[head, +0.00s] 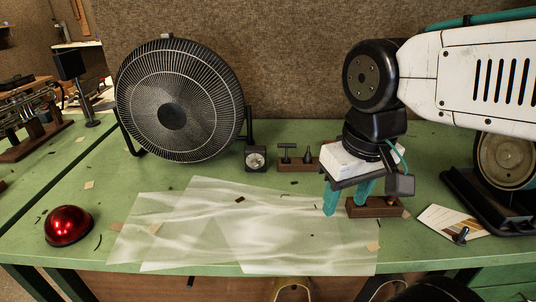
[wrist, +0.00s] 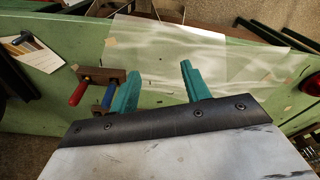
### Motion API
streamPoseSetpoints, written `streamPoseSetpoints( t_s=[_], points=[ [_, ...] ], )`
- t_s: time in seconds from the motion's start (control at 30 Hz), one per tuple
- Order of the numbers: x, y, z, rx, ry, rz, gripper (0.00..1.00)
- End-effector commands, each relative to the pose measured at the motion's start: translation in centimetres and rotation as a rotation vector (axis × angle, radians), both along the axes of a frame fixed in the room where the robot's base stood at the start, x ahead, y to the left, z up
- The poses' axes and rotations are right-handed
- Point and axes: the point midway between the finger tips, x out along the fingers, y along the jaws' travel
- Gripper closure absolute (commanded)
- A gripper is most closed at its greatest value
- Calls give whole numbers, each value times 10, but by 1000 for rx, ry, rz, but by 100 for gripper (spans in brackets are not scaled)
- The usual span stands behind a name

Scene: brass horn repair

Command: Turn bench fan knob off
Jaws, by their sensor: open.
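The black bench fan (head: 172,112) stands at the back left of the green bench. A small black box with a round pale dial knob (head: 256,160) sits just right of the fan's base. The knob's setting is too small to read. My gripper (head: 345,207), with teal fingers, points down over the right part of the bench, well to the right of the knob and apart from it. In the wrist view the two fingers (wrist: 161,68) are spread with nothing between them. I cannot make out the knob in the wrist view.
Thin translucent sheets (head: 210,225) cover the middle front. A wooden tool block (head: 298,164) stands right of the knob. Another wooden block (head: 372,207) is beside my fingers; red and blue handles (wrist: 78,92) show there. A red dome (head: 68,226) sits front left.

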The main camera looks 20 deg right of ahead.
Motion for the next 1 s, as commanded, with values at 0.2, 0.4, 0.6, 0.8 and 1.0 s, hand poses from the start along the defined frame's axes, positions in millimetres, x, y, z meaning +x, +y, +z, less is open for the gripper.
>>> streamPoseSetpoints(
  t_s=[0.2, 0.4, 0.6, 0.8, 1.0],
  points=[
    [78, -3, 3, -46, -42, -102, 53],
    [170, 2, -8, -75, -114, -208, 53],
    [257, 18, -37, -74, -189, -289, 53],
    [316, 35, -68, -55, -243, -339, 53],
    [339, 42, -84, -43, -264, -360, 53]
  ],
)
